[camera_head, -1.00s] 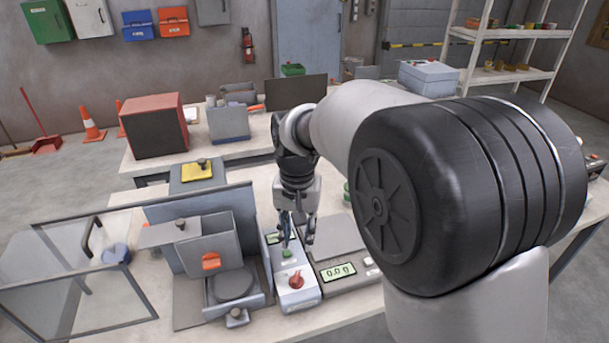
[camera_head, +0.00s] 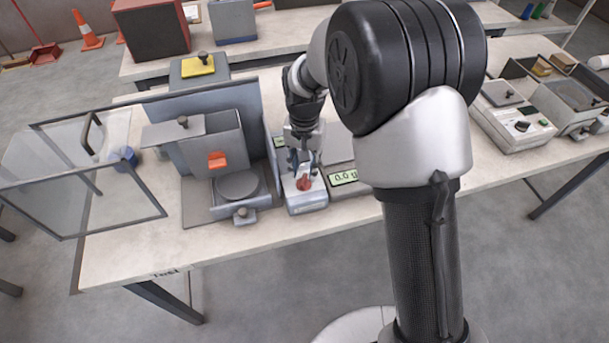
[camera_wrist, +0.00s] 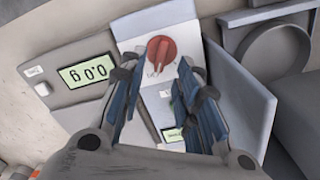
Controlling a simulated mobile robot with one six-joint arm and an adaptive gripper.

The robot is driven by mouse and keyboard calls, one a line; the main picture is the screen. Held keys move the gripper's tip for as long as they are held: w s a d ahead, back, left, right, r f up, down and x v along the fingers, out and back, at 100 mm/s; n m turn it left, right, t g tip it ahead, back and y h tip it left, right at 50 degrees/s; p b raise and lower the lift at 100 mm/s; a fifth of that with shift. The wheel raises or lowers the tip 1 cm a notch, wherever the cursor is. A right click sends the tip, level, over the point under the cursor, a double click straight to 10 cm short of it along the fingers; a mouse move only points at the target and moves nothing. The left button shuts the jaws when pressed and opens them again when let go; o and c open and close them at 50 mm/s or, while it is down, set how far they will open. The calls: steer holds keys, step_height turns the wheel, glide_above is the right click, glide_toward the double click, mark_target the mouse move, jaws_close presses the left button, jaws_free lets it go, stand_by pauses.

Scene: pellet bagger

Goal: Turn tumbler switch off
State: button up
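My gripper (camera_head: 303,167) points down over the box, just behind the knob in the head view. In the wrist view my gripper (camera_wrist: 157,72) is open, with its fingers apart and nothing between them. The knob lies just beyond the fingertips, roughly centred between them. Whether a finger touches it, I cannot tell. The box's small display (camera_wrist: 172,135) shows between the fingers.
A scale with a green display (camera_head: 344,178) reading 0.0 stands right of the box. A grey bagger housing with an orange tab (camera_head: 217,160) stands close on the left, with a clear framed door (camera_head: 95,195) swung outward. Bare table (camera_head: 150,245) lies in front.

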mark_target(304, 176)
steer(key=shift+f, duration=1.55)
jaws_close()
